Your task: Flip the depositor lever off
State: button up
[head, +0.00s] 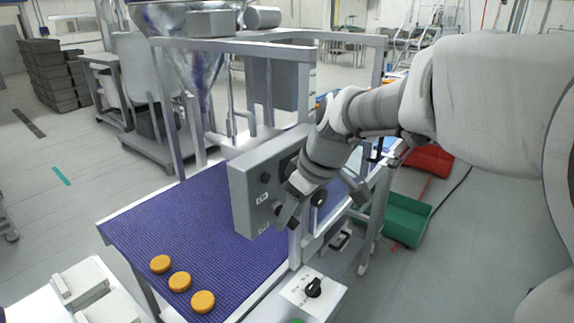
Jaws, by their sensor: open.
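A grey control box (244,197) is mounted on the metal frame above the conveyor. Its face has a dark knob (265,177) and small white labels. My arm reaches in from the right, and my gripper (298,204) is open just in front of the box's right part. The gripper covers part of the box face, and I cannot tell whether it touches anything there. I cannot make out for certain which control is the depositor lever. A black rotary switch (314,287) sits on a white panel (297,294) lower down, apart from my gripper.
The blue conveyor belt (180,225) carries orange round pieces (180,282) at its near end. A metal hopper (190,50) stands behind the frame (250,47). Green (405,218) and red (430,160) bins lie on the floor at right. Open floor is at left.

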grip_shut()
jog(key=shift+f+b, duration=0.3)
jog(key=shift+b, duration=0.6)
jog(key=shift+f+b, duration=0.1)
jog(key=shift+b, duration=0.45)
jog(key=shift+t+y+b, duration=0.3)
jog(key=shift+y+b, duration=0.1)
jog(key=shift+b, duration=0.35)
